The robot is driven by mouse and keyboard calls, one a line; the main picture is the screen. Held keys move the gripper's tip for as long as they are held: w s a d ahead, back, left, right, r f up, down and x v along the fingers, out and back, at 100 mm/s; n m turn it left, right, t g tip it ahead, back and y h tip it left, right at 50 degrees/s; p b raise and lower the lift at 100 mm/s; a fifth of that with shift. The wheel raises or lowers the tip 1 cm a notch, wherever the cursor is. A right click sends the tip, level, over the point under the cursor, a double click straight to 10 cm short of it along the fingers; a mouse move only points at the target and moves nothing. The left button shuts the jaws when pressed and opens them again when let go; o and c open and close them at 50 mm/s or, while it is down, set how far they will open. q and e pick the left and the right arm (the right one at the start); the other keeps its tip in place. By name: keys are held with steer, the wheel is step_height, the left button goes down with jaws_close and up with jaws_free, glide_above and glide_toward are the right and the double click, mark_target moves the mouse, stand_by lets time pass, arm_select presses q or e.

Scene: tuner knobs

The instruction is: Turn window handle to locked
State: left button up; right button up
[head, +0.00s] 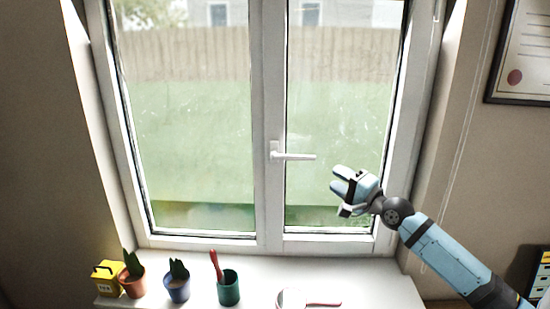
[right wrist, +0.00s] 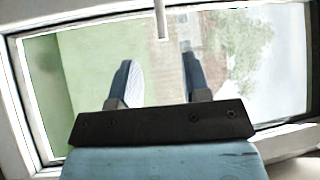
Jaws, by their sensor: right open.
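The white window handle (head: 296,156) is on the middle post of the window and points horizontally to the right. My right gripper (head: 338,181) is open and empty, just right of and a little below the handle's free end, apart from it. In the right wrist view, the handle (right wrist: 161,20) comes in from the top edge, and its end lies beyond and between the two fingers of the gripper (right wrist: 157,80). The left gripper is not in view.
On the sill (head: 260,270) stand a yellow box (head: 108,278), potted plants (head: 178,285) and a green cup (head: 229,288) with a red-handled tool. A red-handled pan-like item (head: 292,299) lies at the front. A framed certificate (head: 520,50) hangs at right. Space around the handle is clear.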

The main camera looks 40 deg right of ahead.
mark_target(303, 158)
steer(key=w+p, duration=0.1)
steer(key=w, duration=0.3)
steer(key=w+r+p, duration=0.1)
steer(key=w, duration=0.3)
steer(key=w+a+r+p, duration=0.1)
steer(key=w, duration=0.3)
steer(key=shift+r+p, duration=0.1)
steer(key=shift+p, duration=0.25)
steer(key=shift+w+a, duration=0.1)
steer(key=shift+w, duration=0.5)
